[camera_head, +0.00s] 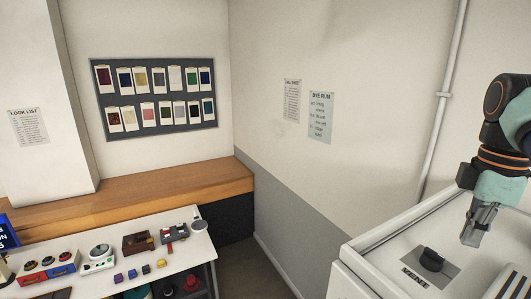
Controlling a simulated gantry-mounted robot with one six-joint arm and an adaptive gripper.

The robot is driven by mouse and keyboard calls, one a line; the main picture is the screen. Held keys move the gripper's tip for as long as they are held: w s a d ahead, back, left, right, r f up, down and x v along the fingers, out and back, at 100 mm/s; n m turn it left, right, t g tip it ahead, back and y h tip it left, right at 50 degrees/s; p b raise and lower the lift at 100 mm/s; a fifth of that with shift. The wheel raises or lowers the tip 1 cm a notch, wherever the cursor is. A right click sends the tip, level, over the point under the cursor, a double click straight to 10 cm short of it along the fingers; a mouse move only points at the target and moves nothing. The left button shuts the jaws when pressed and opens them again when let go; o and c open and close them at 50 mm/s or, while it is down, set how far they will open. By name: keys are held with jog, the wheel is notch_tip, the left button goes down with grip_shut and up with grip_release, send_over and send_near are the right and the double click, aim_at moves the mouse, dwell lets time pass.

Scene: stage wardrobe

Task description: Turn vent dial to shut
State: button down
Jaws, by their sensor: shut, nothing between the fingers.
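The vent dial (433,259) is a dark round knob on a grey plate, on top of the white machine at the lower right. The word VENT is printed on the front-left side of the plate. Which setting the dial points to is too small to tell. My gripper (470,242) hangs from the right, fingers pointing down, above and to the right of the dial. It is shut and empty, and appears apart from the dial.
The white machine's top (388,240) has a raised rim. A pipe (440,95) runs up the wall behind it. A white table (185,260) with several small objects stands at the lower left, below a wooden ledge (130,207). Floor shows between table and machine.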

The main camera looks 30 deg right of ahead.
aim_at(433, 258)
jog(key=f+b, duration=0.6)
jog(key=shift+w+f, duration=0.2)
jog(key=shift+w, duration=0.05)
jog(key=shift+r, duration=0.1)
jog(key=shift+w+p, duration=0.15)
jog(key=shift+p, duration=0.25)
dwell(0.5)
jog(key=shift+s+b, duration=0.2)
jog(key=shift+b, duration=0.3)
jog(key=shift+s, duration=0.1)
